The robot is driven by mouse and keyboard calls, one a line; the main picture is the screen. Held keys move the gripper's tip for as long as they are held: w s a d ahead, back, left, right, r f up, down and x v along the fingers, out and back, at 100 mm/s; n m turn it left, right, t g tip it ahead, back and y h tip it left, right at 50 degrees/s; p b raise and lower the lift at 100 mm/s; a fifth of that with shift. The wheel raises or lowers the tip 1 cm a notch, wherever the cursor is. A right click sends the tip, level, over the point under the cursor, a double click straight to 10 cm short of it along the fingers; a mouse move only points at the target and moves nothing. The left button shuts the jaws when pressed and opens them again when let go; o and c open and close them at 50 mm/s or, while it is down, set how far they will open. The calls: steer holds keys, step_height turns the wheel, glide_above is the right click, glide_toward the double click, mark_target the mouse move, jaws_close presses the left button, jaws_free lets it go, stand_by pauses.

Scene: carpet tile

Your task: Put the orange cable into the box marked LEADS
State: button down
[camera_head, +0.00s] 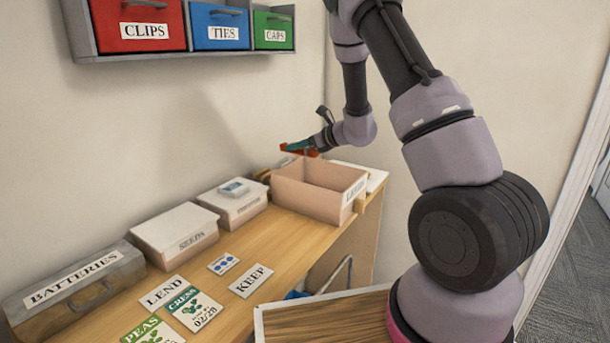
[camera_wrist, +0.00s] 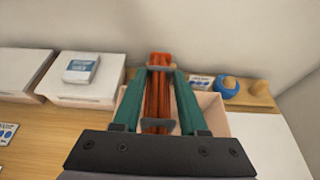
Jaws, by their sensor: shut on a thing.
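My gripper (camera_head: 297,146) has teal fingers and is shut on the orange cable (camera_head: 306,153). In the wrist view the cable (camera_wrist: 157,98) is a long orange bundle between the fingers (camera_wrist: 160,70). The open pinkish box (camera_head: 302,197) at the far end of the bench has a label that appears to read LEADS. In the head view the gripper and cable are above the box's back part. In the wrist view the box (camera_wrist: 213,108) shows behind and below the fingers; its inside is mostly hidden there.
A lidded SEEDS box (camera_head: 175,228), another white lidded box (camera_head: 233,207) and a grey BATTERIES case (camera_head: 75,290) line the wall. Cards, including KEEP (camera_head: 251,281), lie in front. A blue round object (camera_wrist: 228,88) stands beyond the box. Drawers (camera_head: 222,27) hang above.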

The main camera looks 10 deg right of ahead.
steer(key=shift+f, duration=2.9)
steer(key=shift+f, duration=0.15)
steer(key=shift+c, duration=2.2)
jaws_free()
